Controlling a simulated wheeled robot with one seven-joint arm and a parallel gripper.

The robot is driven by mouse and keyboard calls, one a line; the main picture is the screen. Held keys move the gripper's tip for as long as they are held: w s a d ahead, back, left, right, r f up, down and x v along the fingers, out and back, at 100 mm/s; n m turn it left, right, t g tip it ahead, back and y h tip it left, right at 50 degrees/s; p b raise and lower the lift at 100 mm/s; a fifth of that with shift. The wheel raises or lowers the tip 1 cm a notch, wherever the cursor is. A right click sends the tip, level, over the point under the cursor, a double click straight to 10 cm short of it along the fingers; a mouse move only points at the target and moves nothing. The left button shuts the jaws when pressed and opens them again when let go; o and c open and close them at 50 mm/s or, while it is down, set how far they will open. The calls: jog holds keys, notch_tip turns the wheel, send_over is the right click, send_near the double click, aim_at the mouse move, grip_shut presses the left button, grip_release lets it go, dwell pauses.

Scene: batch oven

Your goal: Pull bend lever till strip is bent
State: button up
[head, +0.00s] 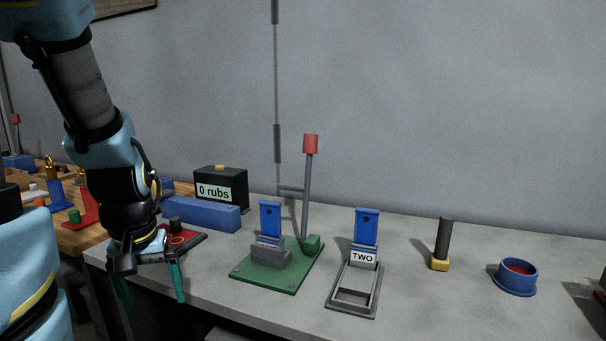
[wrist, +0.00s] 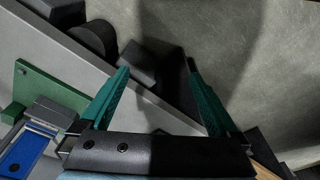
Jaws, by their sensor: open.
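The bend lever (head: 307,195) is a grey rod with a red grip (head: 311,144). It stands nearly upright, leaning slightly right, at the back right of a green base (head: 265,283). A grey block (head: 270,255) sits on this base, with an upright blue piece (head: 270,215) with a dark hole behind it. The blue piece also shows in the wrist view (wrist: 22,155). I cannot clearly make out the strip or its bend. My gripper (head: 152,297) is open and empty, pointing down by the bench's front left edge, well left of the lever. Its fingers (wrist: 157,66) touch nothing visible.
A stand marked TWO (head: 353,303) is right of the green base. Farther right are a dark-handled tool (head: 443,240) and a blue ring-shaped cup (head: 515,277). A long blue block (head: 205,214) and a "0 rubs" counter box (head: 221,188) stand behind my gripper.

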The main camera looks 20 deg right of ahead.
jog(key=shift+m+t, duration=0.4)
jog(key=shift+m, duration=0.4)
jog(key=w+d+r, duration=0.2)
jog(key=w+d, duration=0.1)
jog(key=w+d+r+p, duration=0.1)
jog(key=w+d+r, duration=0.1)
jog(key=w+r, duration=0.1)
jog(key=w+d+r, duration=0.3)
jog(key=w, duration=0.1)
jog(key=shift+w+d, duration=0.25)
jog(key=shift+d, duration=0.1)
jog(key=shift+c, duration=1.3)
jog(key=m+t+h+p, duration=0.1)
jog(key=m+t+p, duration=0.1)
jog(key=m+p, duration=0.1)
send_near(311, 139)
jog(key=w, duration=0.2)
jog(key=x, duration=0.3)
jog(key=p+x, duration=0.1)
jog(key=x, duration=0.2)
jog(key=p+x, duration=0.1)
jog(key=x, duration=0.3)
jog(key=shift+s+d+f, duration=0.15)
jog(key=shift+s+d, duration=0.05)
jog(key=shift+d, duration=0.1)
jog(key=shift+c, duration=0.3)
grip_shut()
